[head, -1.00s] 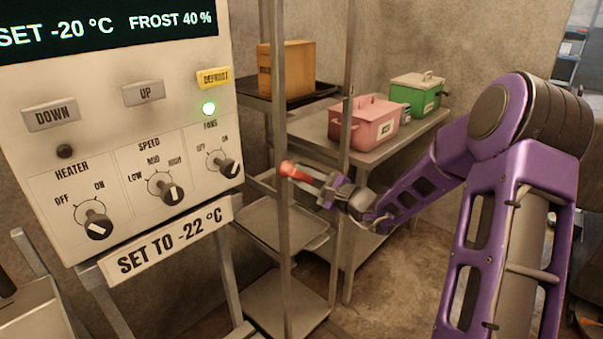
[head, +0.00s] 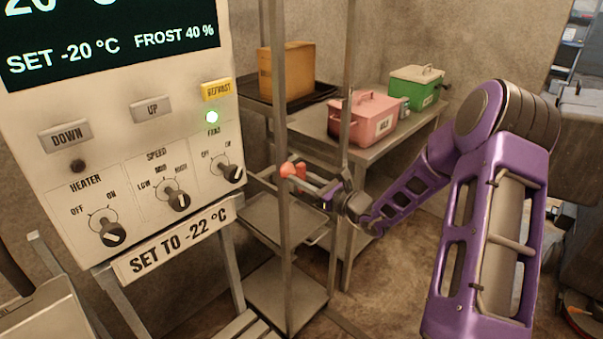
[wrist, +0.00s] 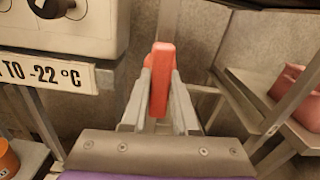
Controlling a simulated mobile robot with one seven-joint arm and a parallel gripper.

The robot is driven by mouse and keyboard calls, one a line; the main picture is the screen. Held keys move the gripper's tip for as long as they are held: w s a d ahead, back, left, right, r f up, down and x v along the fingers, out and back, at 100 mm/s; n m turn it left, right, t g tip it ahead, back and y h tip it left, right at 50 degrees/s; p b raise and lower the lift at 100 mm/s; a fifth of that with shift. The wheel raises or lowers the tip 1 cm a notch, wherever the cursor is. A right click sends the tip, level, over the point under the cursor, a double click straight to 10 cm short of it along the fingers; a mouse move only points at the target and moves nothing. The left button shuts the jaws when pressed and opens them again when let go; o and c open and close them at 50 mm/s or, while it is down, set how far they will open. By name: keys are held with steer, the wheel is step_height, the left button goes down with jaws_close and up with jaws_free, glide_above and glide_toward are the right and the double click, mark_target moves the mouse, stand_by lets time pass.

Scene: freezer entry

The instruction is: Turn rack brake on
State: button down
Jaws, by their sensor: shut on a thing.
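The rack's brake appears to be the red-orange handle (head: 289,171) on the front post of the grey metal rack (head: 276,120). In the head view it sits at mid-height, just right of the control panel. My gripper (head: 304,176) reaches it from the right, at the end of my purple arm. In the wrist view the red handle (wrist: 161,85) stands upright, its long face towards the camera. My gripper's grey fingers (wrist: 160,106) are shut on it, one on each side. The handle's mount on the post is mostly hidden.
A control panel (head: 135,150) with knobs and a "SET TO -22 °C" label (head: 175,240) stands close on the left. A table behind bears a pink bin (head: 362,120) and a green bin (head: 416,88).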

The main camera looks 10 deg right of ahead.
steer(key=shift+m, duration=0.5)
steer(key=c, duration=0.7)
jaws_free()
steer(key=v, duration=1.7)
steer(key=shift+s+d, duration=0.15)
steer(key=shift+s, duration=0.05)
